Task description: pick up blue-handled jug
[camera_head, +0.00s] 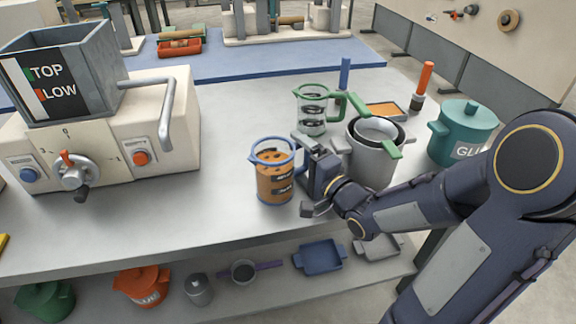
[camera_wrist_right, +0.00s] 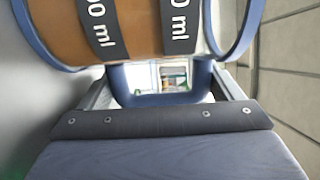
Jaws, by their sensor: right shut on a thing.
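The blue-handled jug (camera_head: 274,178) is clear with a blue rim and holds orange-brown contents. It stands upright at the table's middle; I cannot tell whether its base touches the table. My right gripper (camera_head: 305,168) comes in from the right and is shut on the jug's handle. In the right wrist view the blue handle loop (camera_wrist_right: 160,99) sits between the fingers, with the jug's marked wall (camera_wrist_right: 140,30) close beyond. The handle is mostly hidden in the head view. My left gripper is not in view.
A green-handled jug (camera_head: 311,112) and a grey pot (camera_head: 371,160) stand close behind the gripper. A teal glue pot (camera_head: 466,134) is at the right. A machine with a hopper (camera_head: 62,75) fills the left. The table (camera_head: 215,190) is clear left of the jug.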

